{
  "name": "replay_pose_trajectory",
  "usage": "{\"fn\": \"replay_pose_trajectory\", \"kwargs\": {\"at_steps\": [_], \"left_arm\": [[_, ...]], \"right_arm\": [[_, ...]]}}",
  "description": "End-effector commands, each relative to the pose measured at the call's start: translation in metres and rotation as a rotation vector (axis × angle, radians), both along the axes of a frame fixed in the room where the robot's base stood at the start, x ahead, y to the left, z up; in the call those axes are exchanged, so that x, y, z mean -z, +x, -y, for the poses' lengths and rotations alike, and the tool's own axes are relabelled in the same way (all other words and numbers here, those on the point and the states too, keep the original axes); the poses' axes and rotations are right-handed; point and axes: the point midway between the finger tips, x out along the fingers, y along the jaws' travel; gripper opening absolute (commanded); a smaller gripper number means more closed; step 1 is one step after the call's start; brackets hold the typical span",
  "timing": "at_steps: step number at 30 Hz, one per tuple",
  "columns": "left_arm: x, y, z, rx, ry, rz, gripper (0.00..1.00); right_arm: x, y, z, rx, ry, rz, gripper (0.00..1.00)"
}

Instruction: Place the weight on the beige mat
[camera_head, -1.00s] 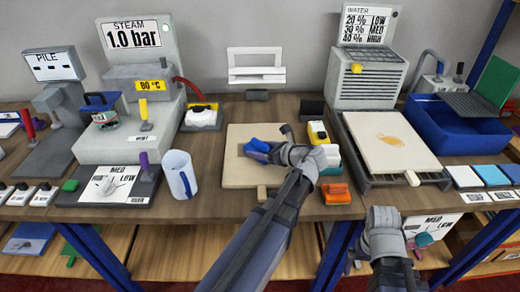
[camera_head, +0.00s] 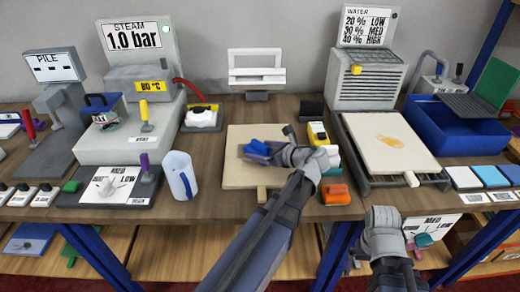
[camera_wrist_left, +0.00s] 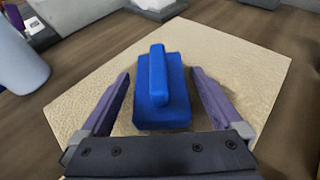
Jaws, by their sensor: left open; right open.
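A blue weight (camera_head: 268,142) with a raised bar handle rests on the beige mat (camera_head: 240,178) at the middle of the bench. My left gripper (camera_head: 262,152) is low over the mat with its fingers open. In the left wrist view, the weight (camera_wrist_left: 160,95) stands upright between the two purple fingers, with a gap on each side. The mat (camera_wrist_left: 235,55) spreads around it there. My right gripper (camera_head: 384,222) is in front of the bench's front edge, away from the mat; its fingertips are hard to make out.
A pale blue mug (camera_head: 180,175) stands left of the mat. An orange block (camera_head: 335,194) and a yellow-topped item (camera_head: 318,133) sit close on its right. A stained cream panel (camera_head: 392,145) lies on a rack further right. A steam unit (camera_head: 130,130) stands back left.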

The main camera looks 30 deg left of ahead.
Motion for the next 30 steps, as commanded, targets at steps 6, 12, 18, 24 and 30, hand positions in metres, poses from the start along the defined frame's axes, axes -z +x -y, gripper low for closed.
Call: {"fn": "replay_pose_trajectory", "kwargs": {"at_steps": [6, 12, 18, 24, 30], "left_arm": [[-0.022, -0.01, 0.042, 0.004, 0.0, 0.0, 1.0], [-0.035, -0.018, 0.075, 0.004, 0.0, -0.001, 1.0], [-0.042, -0.023, 0.094, 0.002, 0.0, -0.001, 1.0], [-0.043, -0.024, 0.1, 0.0, 0.0, -0.001, 1.0], [-0.043, -0.024, 0.1, 0.0, 0.0, -0.001, 1.0]], "right_arm": [[-0.022, 0.0, 0.0, 0.0, 0.0, 0.0, 1.0], [-0.035, 0.0, 0.0, 0.001, 0.0, 0.0, 1.0], [-0.042, 0.0, 0.0, 0.001, 0.0, 0.0, 1.0], [-0.043, 0.0, 0.0, 0.001, 0.0, 0.0, 1.0], [-0.042, 0.0, 0.0, 0.001, 0.0, 0.0, 1.0]]}}
